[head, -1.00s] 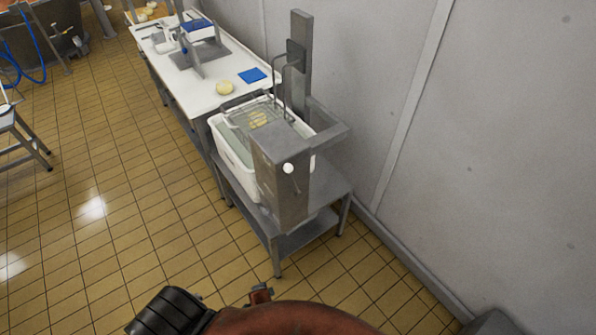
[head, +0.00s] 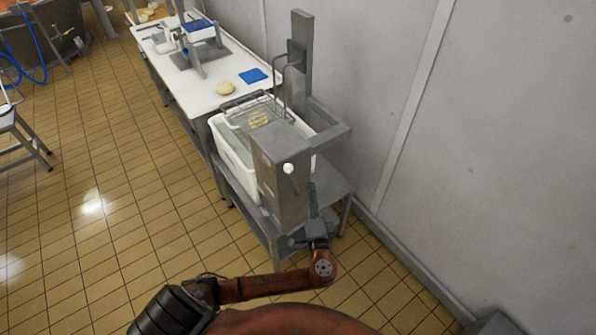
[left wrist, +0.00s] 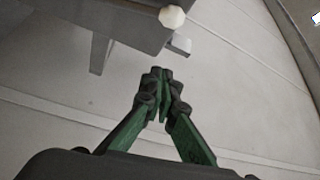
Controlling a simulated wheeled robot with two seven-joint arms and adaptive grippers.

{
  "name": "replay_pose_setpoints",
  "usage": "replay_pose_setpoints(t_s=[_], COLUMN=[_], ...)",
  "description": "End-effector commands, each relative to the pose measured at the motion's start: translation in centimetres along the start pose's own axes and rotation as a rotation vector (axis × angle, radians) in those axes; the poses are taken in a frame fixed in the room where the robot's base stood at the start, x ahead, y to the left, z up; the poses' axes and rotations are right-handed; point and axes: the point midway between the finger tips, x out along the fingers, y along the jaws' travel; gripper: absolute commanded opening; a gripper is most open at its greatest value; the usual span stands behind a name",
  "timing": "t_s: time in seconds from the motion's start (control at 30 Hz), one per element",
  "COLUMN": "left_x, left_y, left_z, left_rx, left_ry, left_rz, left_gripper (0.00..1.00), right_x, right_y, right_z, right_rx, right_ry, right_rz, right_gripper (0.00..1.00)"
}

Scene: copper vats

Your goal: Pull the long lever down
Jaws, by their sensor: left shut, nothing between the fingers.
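The lever shows as a white knob (head: 289,168) on the front of a grey metal box, with a thin dark rod by it. The knob also shows in the left wrist view (left wrist: 172,17), at the top. My left gripper (head: 312,188) points up beside the box, to the right of and a little below the knob. In the left wrist view its green fingers (left wrist: 161,76) are shut with nothing between them, apart from the knob. How the rod joins the knob is too small to tell. My right gripper is not in view.
The grey box (head: 280,200) stands at the front of a metal stand (head: 335,181) with a white tub (head: 225,145). A long white table (head: 205,88) extends behind. The grey wall (head: 500,150) is close on the right.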

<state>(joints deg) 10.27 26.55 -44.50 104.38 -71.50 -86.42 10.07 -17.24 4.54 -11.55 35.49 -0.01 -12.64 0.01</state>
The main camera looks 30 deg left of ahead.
Motion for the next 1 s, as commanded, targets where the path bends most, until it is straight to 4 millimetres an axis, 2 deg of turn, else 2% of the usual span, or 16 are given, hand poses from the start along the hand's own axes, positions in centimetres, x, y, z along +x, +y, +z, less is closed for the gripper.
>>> replay_pose_setpoints(t_s=[0.17, 0.27, 0.77, 0.83, 1.0], left_x=[0.3, 1.1, 10.4, 9.7, 9.0], left_y=[0.0, 0.0, -0.1, 0.0, 0.0], left_z=[0.0, 0.0, 0.2, 1.6, 3.3], left_rx=[0.001, 0.002, 0.005, 0.006, 0.004], left_ry=[0.000, 0.001, -0.001, -0.001, -0.001], left_rz=[0.001, -0.001, -0.001, 0.003, 0.003], left_gripper=[0.00, 0.00, 0.00, 0.00, 0.00], right_x=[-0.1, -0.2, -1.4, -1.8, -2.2], right_y=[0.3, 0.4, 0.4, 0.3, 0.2], right_z=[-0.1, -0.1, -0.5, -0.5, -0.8], right_rx=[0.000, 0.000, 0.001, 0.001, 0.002], right_ry=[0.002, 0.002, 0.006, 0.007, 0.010], right_rz=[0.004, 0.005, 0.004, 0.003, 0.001], right_gripper=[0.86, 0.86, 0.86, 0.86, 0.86])
